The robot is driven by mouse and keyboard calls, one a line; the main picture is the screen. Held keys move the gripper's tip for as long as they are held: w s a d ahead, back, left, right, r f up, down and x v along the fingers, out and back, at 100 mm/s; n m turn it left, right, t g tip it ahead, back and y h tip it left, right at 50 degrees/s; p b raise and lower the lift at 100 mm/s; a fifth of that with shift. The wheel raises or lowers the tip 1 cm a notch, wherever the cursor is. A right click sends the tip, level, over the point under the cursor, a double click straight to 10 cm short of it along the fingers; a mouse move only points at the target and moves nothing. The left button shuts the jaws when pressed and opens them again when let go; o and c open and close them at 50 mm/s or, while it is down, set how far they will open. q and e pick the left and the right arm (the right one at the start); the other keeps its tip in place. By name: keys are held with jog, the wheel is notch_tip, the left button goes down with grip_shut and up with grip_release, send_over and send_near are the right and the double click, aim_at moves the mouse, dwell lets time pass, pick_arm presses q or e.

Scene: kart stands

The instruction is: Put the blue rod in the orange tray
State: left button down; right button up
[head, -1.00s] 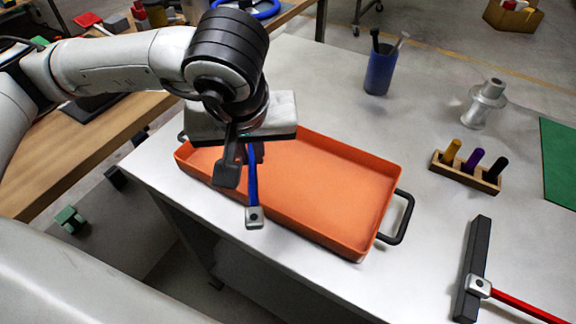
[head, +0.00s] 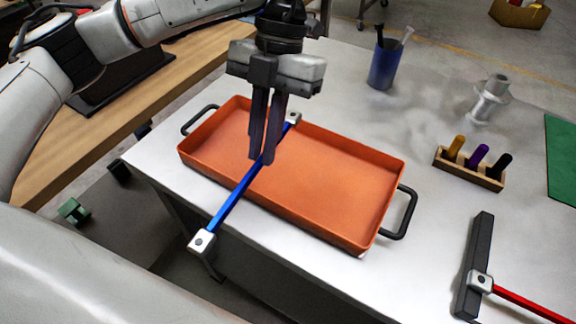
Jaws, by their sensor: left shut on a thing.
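The blue rod (head: 232,198) has a pale square block on each end. My left gripper (head: 264,160) points down over the orange tray (head: 330,182) and is shut on the rod near its middle. The rod lies slantwise across the tray in the head view, its far end over the tray's back edge and its near end past the front rim, over the table's front edge. I cannot tell how high the rod is above the tray. The tray is empty and has a black handle at each end. My right gripper is not in view.
A blue cup (head: 384,64) with tools stands behind the tray. A wooden block (head: 470,170) with three coloured pegs and a grey metal part (head: 488,98) stand to the right. A red rod (head: 530,302) meets a black bar (head: 474,264) at the front right.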

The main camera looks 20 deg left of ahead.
pick_arm(q)
jog(key=n+h, duration=0.1)
jog(key=n, duration=0.2)
jog(key=shift+a+r, duration=0.1)
jog(key=n+t+h, duration=0.1)
jog(key=n+h, duration=0.1)
jog(key=n, duration=0.4)
jog(key=n+t+h, duration=0.2)
jog(key=n+t, duration=0.1)
jog(key=n, duration=0.5)
send_near(267, 183)
jog(key=x, duration=0.5)
jog(key=shift+w+f+b, duration=0.1)
jog(key=shift+f+b, duration=0.15)
jog(key=shift+b, duration=0.05)
jog(key=c, duration=1.8)
grip_release()
jog(key=shift+r, duration=0.1)
jog(key=v, duration=1.1)
jog(key=shift+w+r, duration=0.2)
jog(key=shift+r, duration=0.25)
